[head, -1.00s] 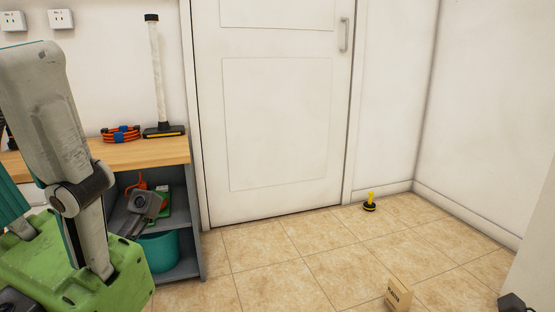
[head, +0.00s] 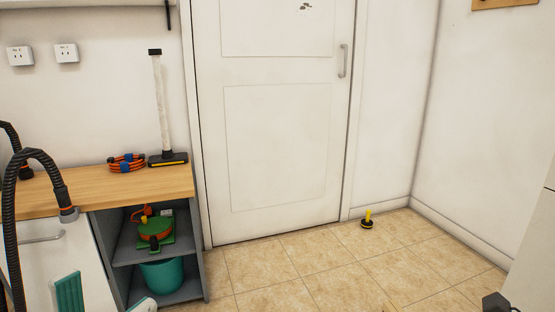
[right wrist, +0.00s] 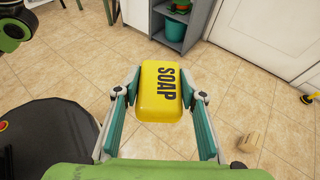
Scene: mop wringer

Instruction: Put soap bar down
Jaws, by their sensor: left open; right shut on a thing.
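The yellow soap bar (right wrist: 160,92), with dark "SOAP" lettering, is between the two teal-padded fingers of my right gripper (right wrist: 166,88) in the right wrist view. That gripper is shut on it and holds it above the tiled floor. The soap and right gripper are not visible in the head view. My left gripper (head: 105,292) is at the bottom left of the head view, in front of the cabinet. It is open and empty, with one teal-padded finger showing and the other mostly cut off.
Shelves below hold a green-and-orange reel (head: 154,234) and a teal bucket (head: 161,275).

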